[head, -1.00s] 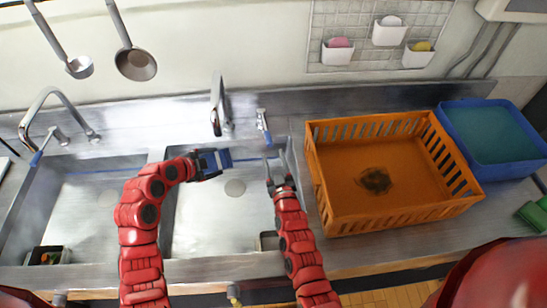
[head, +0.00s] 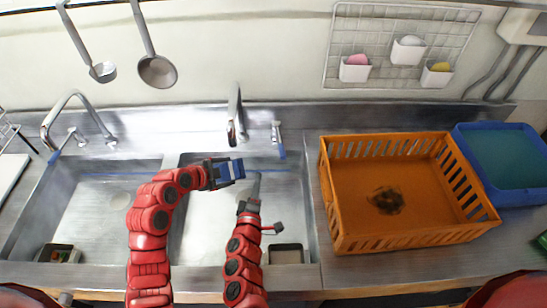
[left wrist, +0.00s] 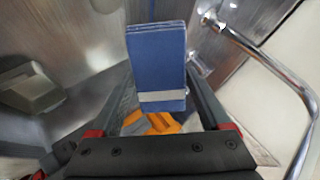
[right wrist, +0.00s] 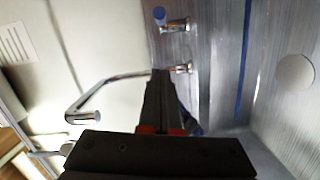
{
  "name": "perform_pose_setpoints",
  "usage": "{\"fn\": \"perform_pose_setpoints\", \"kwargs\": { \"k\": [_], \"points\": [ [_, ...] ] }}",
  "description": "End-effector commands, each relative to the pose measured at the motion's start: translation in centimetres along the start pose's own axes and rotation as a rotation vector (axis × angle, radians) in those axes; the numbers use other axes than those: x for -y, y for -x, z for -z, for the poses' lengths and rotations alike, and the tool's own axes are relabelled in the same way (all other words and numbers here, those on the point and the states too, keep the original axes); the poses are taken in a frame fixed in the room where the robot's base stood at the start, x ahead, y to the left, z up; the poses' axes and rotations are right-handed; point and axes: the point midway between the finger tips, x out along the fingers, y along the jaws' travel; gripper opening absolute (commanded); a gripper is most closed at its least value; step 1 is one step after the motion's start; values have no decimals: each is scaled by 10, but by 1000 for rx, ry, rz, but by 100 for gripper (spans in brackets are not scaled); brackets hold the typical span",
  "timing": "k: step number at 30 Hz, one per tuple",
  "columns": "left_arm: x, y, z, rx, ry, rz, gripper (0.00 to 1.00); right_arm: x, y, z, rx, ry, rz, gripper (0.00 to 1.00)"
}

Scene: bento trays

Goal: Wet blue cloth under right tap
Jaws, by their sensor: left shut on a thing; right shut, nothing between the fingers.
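The blue cloth (head: 231,170), a folded block with a pale band, is held in my left gripper (head: 228,171). It hangs over the right basin, in front of and below the right tap (head: 236,115). The left wrist view shows the cloth (left wrist: 157,55) between the fingers, with a tap's spout (left wrist: 262,62) to its right. No water stream can be made out. My right gripper (head: 253,190) is shut and empty over the right basin, just right of and nearer than the cloth. The right wrist view shows a spout (right wrist: 100,97).
The orange crate (head: 335,222) and a blue tub (head: 500,150) stand on the counter to the right. The left basin (head: 105,205) is mostly empty, with a left tap (head: 68,110) behind it. Ladles (head: 157,72) hang on the wall.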

Motion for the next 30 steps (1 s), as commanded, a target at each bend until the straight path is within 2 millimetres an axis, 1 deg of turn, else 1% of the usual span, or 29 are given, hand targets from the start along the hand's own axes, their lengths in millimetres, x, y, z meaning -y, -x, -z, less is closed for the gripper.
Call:
{"fn": "perform_pose_setpoints", "kwargs": {
  "k": [2,5,8,12,17,25,27,30],
  "points": [
    [0,0,0,0,0,0,26,-3,-2,2,7,23,-2,0],
    [0,0,0,0,0,0,26,-5,-10,4,7,34,-5,0],
    [0,0,0,0,0,0,26,-6,-25,2,8,36,-7,0],
    [0,0,0,0,0,0,26,-7,-53,2,7,35,-8,0],
    [0,0,0,0,0,0,26,-6,-76,2,5,36,-5,0],
    [0,0,0,0,0,0,26,-4,-97,3,4,34,-2,0],
    [0,0,0,0,0,0,26,-4,-102,1,7,36,-3,0],
    [0,0,0,0,0,0,26,-4,-102,-9,10,33,-2,0]
  ]
}}
